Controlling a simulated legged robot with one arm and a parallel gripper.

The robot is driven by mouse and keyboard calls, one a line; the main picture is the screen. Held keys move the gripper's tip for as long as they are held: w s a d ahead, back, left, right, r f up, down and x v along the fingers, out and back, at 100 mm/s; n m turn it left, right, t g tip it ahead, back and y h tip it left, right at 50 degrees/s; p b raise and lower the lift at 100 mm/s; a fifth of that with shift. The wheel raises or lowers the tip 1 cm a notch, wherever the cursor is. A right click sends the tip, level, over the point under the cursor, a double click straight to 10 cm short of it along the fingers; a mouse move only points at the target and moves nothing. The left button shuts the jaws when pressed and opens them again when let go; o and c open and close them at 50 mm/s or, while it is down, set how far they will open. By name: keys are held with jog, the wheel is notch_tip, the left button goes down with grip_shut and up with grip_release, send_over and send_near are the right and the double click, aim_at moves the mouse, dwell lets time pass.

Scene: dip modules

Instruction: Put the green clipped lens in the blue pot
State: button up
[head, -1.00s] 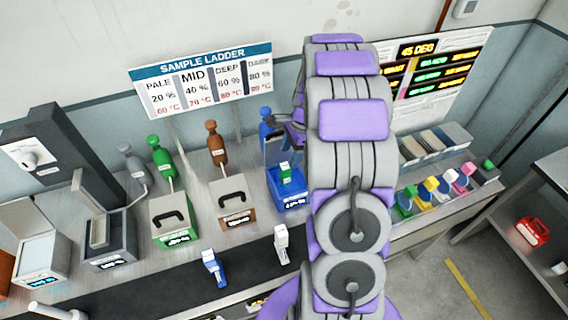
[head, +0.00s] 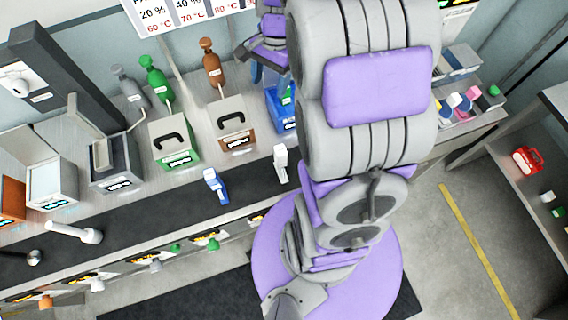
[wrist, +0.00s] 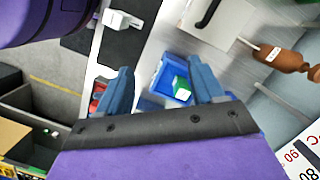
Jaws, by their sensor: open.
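The blue pot (head: 283,119) stands on the bench at the right end of the row of pots, partly behind my arm. A green piece with a white patch, which looks like the green clipped lens (head: 287,95), is inside the pot's outline. The wrist view shows the lens (wrist: 181,88) within the rim of the blue pot (wrist: 166,68), toward one side. My gripper (wrist: 162,66) is open, with its blue fingers apart and nothing between them, above the pot. In the head view my gripper (head: 264,62) is partly hidden by my arm.
A brown pot (head: 238,138), a green pot (head: 177,151) and a dark grey pot (head: 117,177) stand to the left. Bottles stand behind them, including a brown bottle (head: 212,68). A blue clip (head: 215,184) and a white clip (head: 281,162) stand on the dark strip in front.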

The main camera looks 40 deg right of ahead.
jog(key=s+a+r+n, duration=0.1)
jog(key=s+a+n, duration=0.3)
jog(key=s, duration=0.3)
jog(key=s+a+r+n+g+h, duration=0.1)
jog(key=s+a+n, duration=0.3)
jog(key=s, duration=0.4)
jog(key=s+a+r+n+h, duration=0.1)
jog(key=s+a+r+n, duration=0.1)
jog(key=s+a+n, duration=0.2)
jog(key=s+n, duration=0.1)
jog(key=s, duration=0.2)
jog(key=shift+s+r+n, duration=0.2)
jog(key=shift+s+n, duration=0.1)
jog(key=shift+n, duration=0.1)
